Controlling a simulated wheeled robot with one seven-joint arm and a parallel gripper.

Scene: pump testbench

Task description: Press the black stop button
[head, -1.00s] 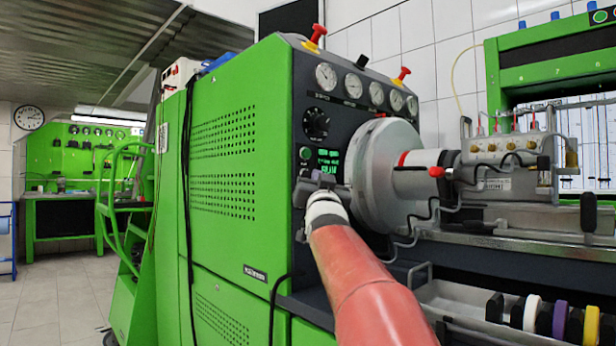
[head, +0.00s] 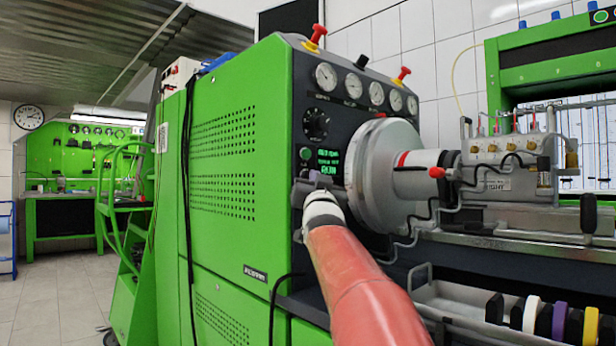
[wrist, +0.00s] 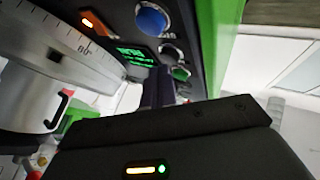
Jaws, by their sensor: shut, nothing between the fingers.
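The dark control panel (head: 345,95) on the green testbench carries a green display (head: 327,160) that reads RUN, with a round green button (head: 305,153) beside it. In the wrist view a dark round button (wrist: 172,54), apparently the black stop button, sits between a blue button (wrist: 152,20) and the green button (wrist: 180,74).
A large silver graduated drum (head: 380,175) stands just right of my gripper, joined to the pump (head: 505,165). A black dial knob (head: 316,124) and several gauges are above. A black cable (head: 272,310) hangs on the green cabinet.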

